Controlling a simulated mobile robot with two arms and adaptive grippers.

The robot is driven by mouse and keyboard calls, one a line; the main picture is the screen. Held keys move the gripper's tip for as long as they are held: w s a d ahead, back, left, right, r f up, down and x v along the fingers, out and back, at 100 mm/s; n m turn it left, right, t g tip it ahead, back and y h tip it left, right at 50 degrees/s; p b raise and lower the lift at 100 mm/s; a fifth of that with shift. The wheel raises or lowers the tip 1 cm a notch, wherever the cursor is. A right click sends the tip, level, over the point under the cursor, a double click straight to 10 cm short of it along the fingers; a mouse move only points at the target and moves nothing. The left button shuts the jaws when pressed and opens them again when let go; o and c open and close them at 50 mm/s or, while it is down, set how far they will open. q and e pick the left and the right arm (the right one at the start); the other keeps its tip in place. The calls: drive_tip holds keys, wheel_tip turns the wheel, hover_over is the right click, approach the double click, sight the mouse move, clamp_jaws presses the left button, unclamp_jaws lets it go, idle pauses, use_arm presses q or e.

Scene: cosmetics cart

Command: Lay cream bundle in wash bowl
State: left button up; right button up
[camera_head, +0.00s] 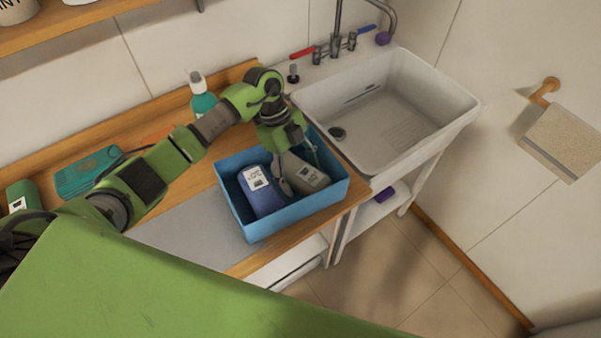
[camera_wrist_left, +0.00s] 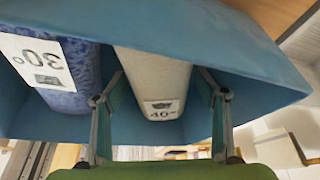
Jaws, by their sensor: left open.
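The cream bundle (camera_head: 306,174) is a rolled cloth with a "40°" label, lying in the blue bin (camera_head: 262,229) on the counter. It also shows in the left wrist view (camera_wrist_left: 155,80). My left gripper (camera_head: 296,166) reaches down into the bin with its fingers open. In the left wrist view the open fingers (camera_wrist_left: 163,105) stand on either side of the cream bundle's labelled end; I cannot tell whether they touch it. The wash bowl (camera_head: 395,125) is the white sink right of the bin, and its visible inside is empty. My right gripper is not in view.
A blue bundle (camera_head: 263,192) labelled "30°" lies beside the cream one in the bin. A teal bottle (camera_head: 203,101) and a teal packet (camera_head: 88,173) are on the counter. Taps (camera_head: 335,45) stand behind the sink. A towel (camera_head: 562,143) hangs on the right wall.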

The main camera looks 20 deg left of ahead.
use_arm(q)
drive_tip(key=b+v, duration=0.3)
drive_tip(key=v, duration=0.7)
drive_tip(key=shift+w+r+b, duration=0.1)
drive_tip(key=shift+r+b, duration=0.05)
drive_tip(key=shift+b, duration=0.2)
drive_tip(key=shift+v, duration=0.8)
